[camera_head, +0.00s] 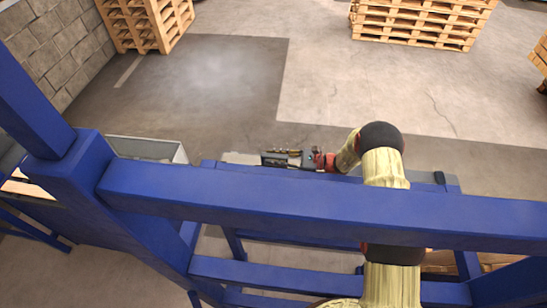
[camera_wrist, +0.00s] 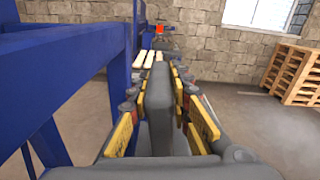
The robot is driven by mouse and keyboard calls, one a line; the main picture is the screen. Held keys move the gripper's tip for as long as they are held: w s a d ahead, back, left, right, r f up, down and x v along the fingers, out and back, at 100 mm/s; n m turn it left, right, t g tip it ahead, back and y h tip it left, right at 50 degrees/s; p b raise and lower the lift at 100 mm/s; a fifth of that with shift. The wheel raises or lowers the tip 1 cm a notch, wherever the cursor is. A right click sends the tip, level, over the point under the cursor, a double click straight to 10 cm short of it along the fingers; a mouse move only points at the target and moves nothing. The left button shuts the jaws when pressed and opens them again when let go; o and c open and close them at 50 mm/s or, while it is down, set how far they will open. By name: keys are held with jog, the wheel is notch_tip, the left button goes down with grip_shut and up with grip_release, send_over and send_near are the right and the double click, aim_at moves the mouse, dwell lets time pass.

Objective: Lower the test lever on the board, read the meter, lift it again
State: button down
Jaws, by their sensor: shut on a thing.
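My gripper (camera_head: 283,159) reaches left past the far side of the blue frame in the head view. In the wrist view, its yellow-padded fingers (camera_wrist: 162,95) lie along both sides of a long, dark grey bar (camera_wrist: 163,85) and are shut on it. I cannot tell whether this bar is the test lever. A small red piece (camera_wrist: 159,29) shows beyond the fingertips; what it is stays unclear. A light grey flat surface (camera_head: 240,158) lies just left of the gripper in the head view. The board's face and the meter cannot be made out.
Blue frame beams (camera_head: 300,200) cross in front of my arm, and blue posts (camera_wrist: 75,80) stand close on the left in the wrist view. A grey open box (camera_head: 150,149) is at left. Pallet stacks (camera_head: 420,20) stand farther back. The floor beyond is clear.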

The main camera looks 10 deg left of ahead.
jog(key=shift+w, duration=0.1)
dwell(0.4)
jog(key=w+f+m+b, duration=0.2)
jog(key=w+m+b, duration=0.2)
jog(key=w+b, duration=0.5)
jog(key=w+a+f+m+b, duration=0.1)
jog(key=w+f+m+b, duration=0.2)
jog(key=w+b, duration=0.5)
jog(key=shift+w+m+b, duration=0.4)
jog(key=shift+m, duration=0.5)
jog(key=c, duration=1.6)
grip_release()
jog(key=shift+c, duration=0.2)
jog(key=shift+r, duration=0.1)
